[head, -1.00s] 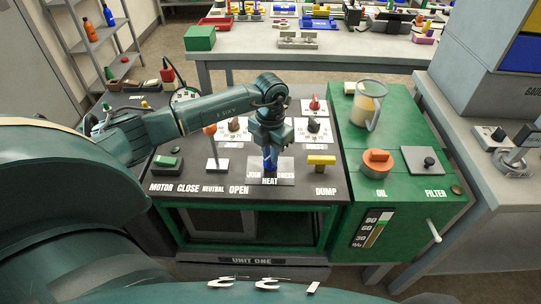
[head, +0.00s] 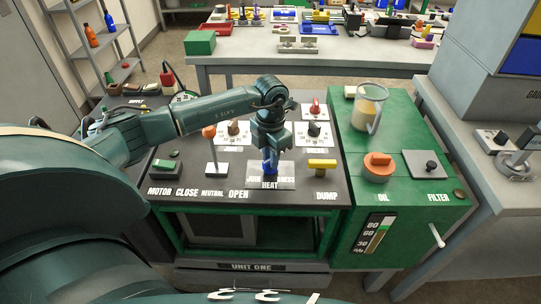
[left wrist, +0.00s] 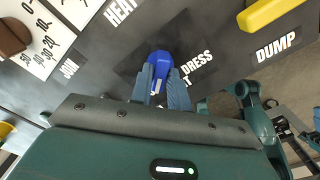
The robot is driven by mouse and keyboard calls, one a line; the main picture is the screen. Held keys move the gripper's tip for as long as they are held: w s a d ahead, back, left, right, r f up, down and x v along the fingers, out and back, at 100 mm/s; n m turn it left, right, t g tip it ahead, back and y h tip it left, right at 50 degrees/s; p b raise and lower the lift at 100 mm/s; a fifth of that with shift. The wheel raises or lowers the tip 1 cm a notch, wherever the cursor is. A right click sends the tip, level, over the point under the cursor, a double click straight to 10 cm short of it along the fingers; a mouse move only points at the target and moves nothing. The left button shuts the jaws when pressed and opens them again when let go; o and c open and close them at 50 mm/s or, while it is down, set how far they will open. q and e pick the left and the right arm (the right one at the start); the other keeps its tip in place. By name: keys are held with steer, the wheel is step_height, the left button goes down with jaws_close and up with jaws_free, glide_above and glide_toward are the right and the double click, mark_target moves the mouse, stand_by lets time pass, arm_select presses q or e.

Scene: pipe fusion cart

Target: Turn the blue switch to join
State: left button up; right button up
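The blue switch (head: 269,167) stands on a grey plate (head: 286,182) on the black panel, with JOIN on its left, DRESS on its right and HEAT in front. My left gripper (head: 270,158) points down over it, its fingers on either side of the knob. In the left wrist view, the blue knob (left wrist: 160,60) sits at the tips of the nearly closed fingers (left wrist: 163,80), which appear to touch it. A white mark on the switch shows between the fingers, toward the HEAT side. The fingers hide part of the switch and the label.
An orange-topped lever (head: 209,133) stands left of the switch, and a yellow DUMP handle (head: 322,164) close on its right. Dials, including a red knob (head: 315,108), sit behind. A clear jug (head: 368,108) stands on the green cabinet at right.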

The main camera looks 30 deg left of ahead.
arm_select(q)
steer(key=o, duration=0.4)
step_height(320, 180, up, 13)
steer(key=shift+r+b, duration=0.1)
steer(key=shift+b, duration=0.4)
stand_by(0.4)
